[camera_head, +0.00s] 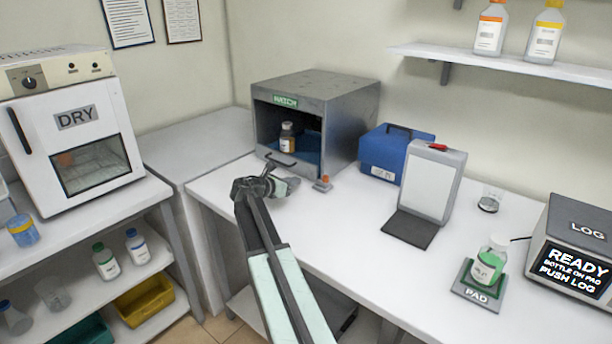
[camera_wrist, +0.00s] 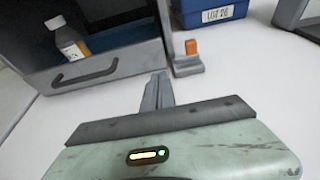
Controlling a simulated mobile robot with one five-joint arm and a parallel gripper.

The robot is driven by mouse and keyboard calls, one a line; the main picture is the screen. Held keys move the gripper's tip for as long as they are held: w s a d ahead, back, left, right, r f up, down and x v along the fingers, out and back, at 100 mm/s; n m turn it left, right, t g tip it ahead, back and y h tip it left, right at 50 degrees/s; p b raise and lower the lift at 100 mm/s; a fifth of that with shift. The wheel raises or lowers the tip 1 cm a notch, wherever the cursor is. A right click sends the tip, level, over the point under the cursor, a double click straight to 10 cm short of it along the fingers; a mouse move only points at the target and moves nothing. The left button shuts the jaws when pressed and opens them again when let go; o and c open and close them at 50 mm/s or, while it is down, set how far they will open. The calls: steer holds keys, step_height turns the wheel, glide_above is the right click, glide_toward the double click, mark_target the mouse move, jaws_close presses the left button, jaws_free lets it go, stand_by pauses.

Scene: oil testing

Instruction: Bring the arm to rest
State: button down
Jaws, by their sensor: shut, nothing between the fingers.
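My arm (camera_head: 270,255) reaches from the bottom of the head view over the white bench. My gripper (camera_head: 290,184) is shut and empty, above the bench in front of the grey hatch box (camera_head: 345,105). In the wrist view the shut fingers (camera_wrist: 158,90) point toward the hatch box's front edge, between its handle and an orange-topped latch (camera_wrist: 190,48). A brown bottle (camera_head: 287,138) with an orange and white label stands inside the open hatch; it also shows in the wrist view (camera_wrist: 70,40).
The DRY oven (camera_head: 75,125) is at left. The bench's front middle is clear.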

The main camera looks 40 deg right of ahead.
steer(key=p+v, duration=0.1)
steer(key=v, duration=0.4)
steer(key=shift+s+a, duration=0.15)
steer(key=shift+a, duration=0.25)
